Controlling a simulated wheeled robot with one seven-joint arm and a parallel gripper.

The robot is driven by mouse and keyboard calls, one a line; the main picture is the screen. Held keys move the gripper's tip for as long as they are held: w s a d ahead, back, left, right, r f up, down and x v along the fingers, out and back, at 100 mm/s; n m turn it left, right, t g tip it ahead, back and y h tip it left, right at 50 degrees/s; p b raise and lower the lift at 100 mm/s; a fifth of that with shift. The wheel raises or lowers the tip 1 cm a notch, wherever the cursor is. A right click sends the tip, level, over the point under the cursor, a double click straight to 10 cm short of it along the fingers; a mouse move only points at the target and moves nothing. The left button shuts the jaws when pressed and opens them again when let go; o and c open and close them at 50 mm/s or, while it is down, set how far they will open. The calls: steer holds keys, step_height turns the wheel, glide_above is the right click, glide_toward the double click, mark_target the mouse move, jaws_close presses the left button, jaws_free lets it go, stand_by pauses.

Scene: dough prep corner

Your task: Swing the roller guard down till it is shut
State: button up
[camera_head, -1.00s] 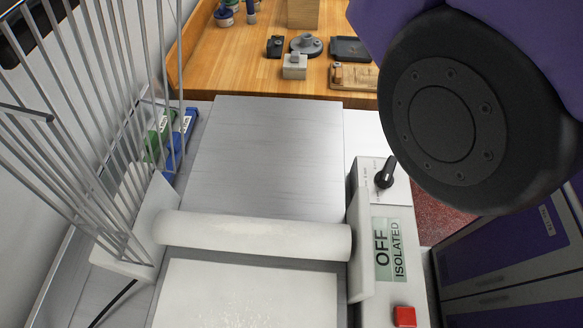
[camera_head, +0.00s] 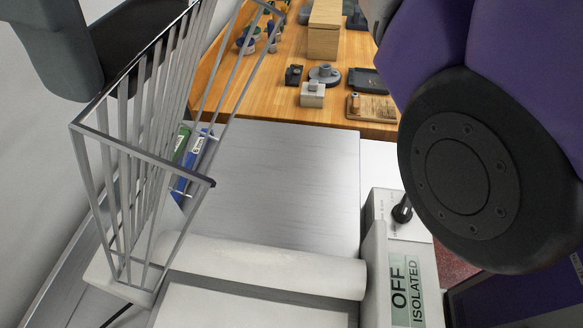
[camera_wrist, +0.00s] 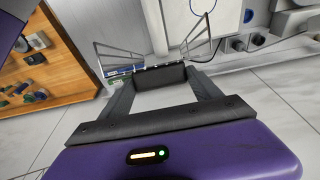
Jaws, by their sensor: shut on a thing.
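The roller guard (camera_head: 143,150) is a grey wire cage at the left of the machine in the head view. It stands raised and steeply tilted, with its bars rising above the left end of the white roller (camera_head: 262,268). Its black grip bar (camera_head: 133,38) is at the top left, beside a dark grey part of my gripper. In the wrist view my gripper (camera_wrist: 163,80) is shut on the guard at the dark bar, with wire bars spreading out on both sides. The exact contact is partly hidden in the head view.
A panel marked OFF ISOLATED (camera_head: 405,288) with a black knob (camera_head: 402,210) stands right of the roller. Green and blue items (camera_head: 190,165) lie behind the guard. The wooden table (camera_head: 270,95) behind holds several small objects. The grey bed (camera_head: 285,185) is bare.

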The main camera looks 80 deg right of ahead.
steer(key=shift+s+f+t+b, duration=0.2)
steer(key=shift+s+f+b, duration=0.15)
steer(key=shift+s, duration=0.2)
steer(key=shift+s+f+t+b, duration=0.2)
steer(key=shift+s+f+b, duration=0.1)
steer(key=shift+s, duration=0.25)
steer(key=o, duration=1.6)
steer(key=shift+c, duration=0.2)
steer(key=shift+r, duration=0.1)
